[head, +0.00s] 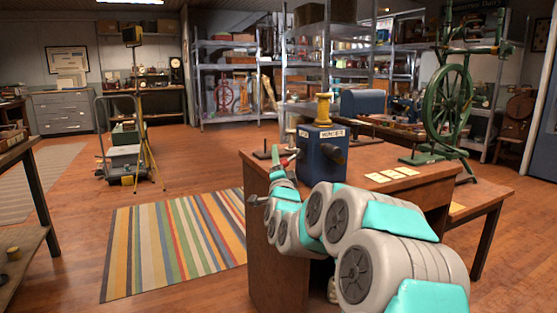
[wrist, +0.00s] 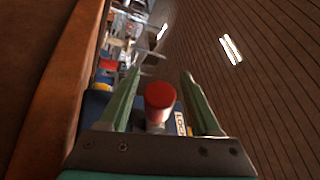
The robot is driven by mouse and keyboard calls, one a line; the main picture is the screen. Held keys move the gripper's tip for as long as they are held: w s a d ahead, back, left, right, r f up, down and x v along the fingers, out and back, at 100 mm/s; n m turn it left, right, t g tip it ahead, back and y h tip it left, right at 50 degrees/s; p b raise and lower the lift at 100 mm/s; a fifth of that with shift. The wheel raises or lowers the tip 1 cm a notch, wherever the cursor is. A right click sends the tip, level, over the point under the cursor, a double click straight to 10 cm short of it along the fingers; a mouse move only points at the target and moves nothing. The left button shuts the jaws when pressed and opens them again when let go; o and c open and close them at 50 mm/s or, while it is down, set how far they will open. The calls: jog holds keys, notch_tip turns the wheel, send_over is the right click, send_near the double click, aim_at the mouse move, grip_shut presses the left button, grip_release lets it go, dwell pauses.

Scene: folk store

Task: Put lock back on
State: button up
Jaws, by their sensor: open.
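A blue box (head: 322,160) with white labels stands on the wooden desk (head: 420,195), a yellow spool-like piece on its top. A small red-capped knob (head: 285,162) shows at its left side. In the wrist view the red cap (wrist: 160,95) sits on a pale stem between the two green fingers of my gripper (wrist: 161,73), with visible gaps on both sides. My gripper is open. A label reading "LOCK" (wrist: 181,124) shows beside the stem, partly hidden by the right finger. I cannot make out a separate loose lock.
Several yellow cards (head: 393,174) lie on the desk to the right of the box. A green spinning wheel (head: 447,105) stands behind the desk's right end. A striped rug (head: 175,245) covers open floor at left. Metal shelves (head: 225,80) line the back.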

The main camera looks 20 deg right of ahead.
jog(key=shift+w, duration=0.1)
grip_shut()
dwell(0.5)
dwell(0.9)
